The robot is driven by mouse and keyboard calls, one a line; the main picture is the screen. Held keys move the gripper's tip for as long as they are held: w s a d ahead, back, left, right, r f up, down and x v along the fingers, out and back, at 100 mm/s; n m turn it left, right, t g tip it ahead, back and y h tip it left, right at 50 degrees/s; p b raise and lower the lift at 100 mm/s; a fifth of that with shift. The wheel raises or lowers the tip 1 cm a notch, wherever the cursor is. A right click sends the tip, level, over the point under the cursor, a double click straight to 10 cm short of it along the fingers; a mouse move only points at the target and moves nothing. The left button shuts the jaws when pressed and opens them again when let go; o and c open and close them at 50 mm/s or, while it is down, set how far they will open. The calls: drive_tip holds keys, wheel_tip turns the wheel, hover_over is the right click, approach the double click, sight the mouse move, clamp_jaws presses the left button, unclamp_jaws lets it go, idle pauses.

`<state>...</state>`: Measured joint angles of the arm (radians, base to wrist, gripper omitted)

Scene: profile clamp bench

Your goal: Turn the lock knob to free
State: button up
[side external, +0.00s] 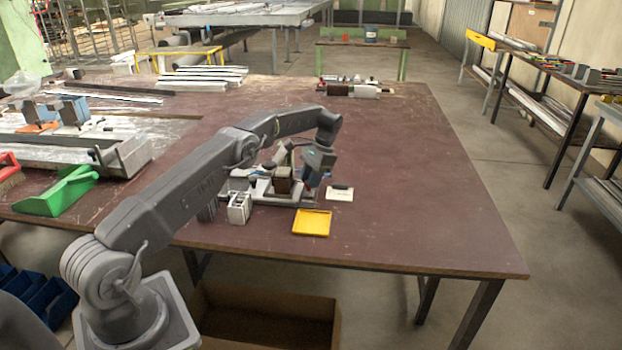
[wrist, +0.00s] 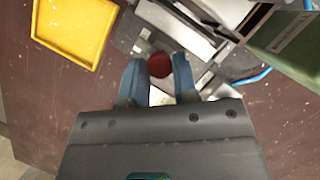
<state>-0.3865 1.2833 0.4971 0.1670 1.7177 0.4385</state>
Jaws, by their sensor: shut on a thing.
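The lock knob (wrist: 159,65) is a round dark-red knob in the wrist view, seen between the two blue fingers of my gripper (wrist: 160,78). The fingers are shut on it, one on each side. Its marking and turn angle cannot be read. The clamp fixture (wrist: 165,22), with grey metal plates, lies around and beyond the knob. In the side external view my gripper (side external: 312,180) points down at the right end of the clamp fixture (side external: 262,188); the knob cannot be made out there.
A yellow tray (side external: 312,223) lies on the table in front of the fixture, with a white card (side external: 340,193) near it. A grey-white block (side external: 239,208) stands at the fixture's front left. A green block (wrist: 290,42) stands close right in the wrist view. The table's right side is clear.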

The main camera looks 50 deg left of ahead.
drive_tip(key=shift+n, duration=0.4)
drive_tip(key=shift+f, duration=0.1)
drive_tip(key=o, duration=0.9)
